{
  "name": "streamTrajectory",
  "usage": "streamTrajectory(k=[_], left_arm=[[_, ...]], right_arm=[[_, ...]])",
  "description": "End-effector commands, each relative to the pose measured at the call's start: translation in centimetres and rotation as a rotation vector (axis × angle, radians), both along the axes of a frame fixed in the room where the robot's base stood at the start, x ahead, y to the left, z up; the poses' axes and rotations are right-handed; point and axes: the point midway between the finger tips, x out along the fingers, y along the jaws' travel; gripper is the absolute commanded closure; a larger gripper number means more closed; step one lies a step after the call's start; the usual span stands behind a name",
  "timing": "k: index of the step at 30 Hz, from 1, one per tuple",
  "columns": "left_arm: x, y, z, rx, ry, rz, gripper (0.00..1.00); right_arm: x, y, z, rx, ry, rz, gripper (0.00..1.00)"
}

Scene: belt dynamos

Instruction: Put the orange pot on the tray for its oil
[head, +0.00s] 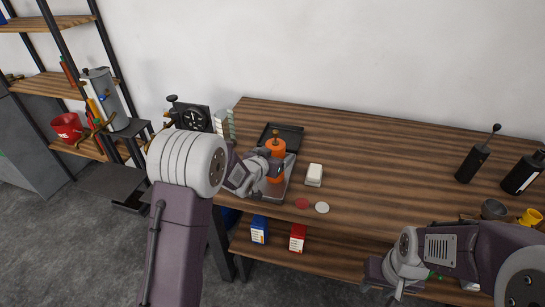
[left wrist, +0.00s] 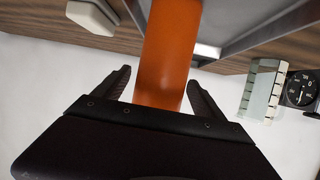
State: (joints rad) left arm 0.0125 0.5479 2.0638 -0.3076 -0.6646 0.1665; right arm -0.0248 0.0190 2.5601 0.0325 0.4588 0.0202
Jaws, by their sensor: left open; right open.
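The orange pot (head: 277,147) stands upright on a grey metal tray (head: 283,191) at the left part of the bench. A black tray (head: 290,131) lies just behind it. My left gripper (head: 268,161) is open at the pot, hiding part of its middle. In the left wrist view the orange body (left wrist: 165,55) stands between the two spread fingers, with a gap at each side. The pot's top and base are out of that view. My right gripper (head: 380,277) is open and empty at the bench's front right; its fingertips are only partly clear.
A white block (head: 314,174), a red disc (head: 302,203) and a pale disc (head: 322,207) lie right of the grey tray. A dial gauge (head: 194,119) stands to the left. The bench middle is clear.

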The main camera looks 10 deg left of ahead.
Motion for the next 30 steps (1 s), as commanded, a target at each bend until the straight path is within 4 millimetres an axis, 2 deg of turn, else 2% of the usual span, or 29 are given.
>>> streamTrajectory(k=[2, 12, 16, 21, 27, 29, 30], left_arm=[[-0.6, 0.2, 0.5, 0.0, -0.001, 0.001, 0.19], [-7.7, 1.6, 3.6, 0.0, -0.002, 0.002, 0.19], [-9.8, 2.0, 4.5, 0.0, -0.002, 0.002, 0.19], [-10.9, 2.1, 4.8, 0.001, -0.001, 0.0, 0.19], [-11.0, 2.1, 4.7, 0.001, 0.003, 0.001, 0.19], [-11.3, 2.4, 4.0, 0.01, 0.038, 0.016, 0.19], [-12.0, 2.8, 2.8, 0.025, 0.095, 0.039, 0.19]], right_arm=[[0.0, 0.0, 0.1, 0.0, 0.0, 0.0, 0.59], [0.0, 0.0, 0.1, 0.0, 0.0, 0.0, 0.59], [0.0, 0.0, 0.2, 0.0, 0.0, 0.0, 0.59], [0.0, 0.0, 0.3, 0.0, 0.0, 0.0, 0.59], [0.0, 0.0, 0.2, 0.0, 0.0, 0.0, 0.59], [0.0, 0.0, 0.2, 0.0, 0.0, 0.0, 0.59], [0.0, 0.0, 0.2, 0.0, 0.0, 0.0, 0.59]])
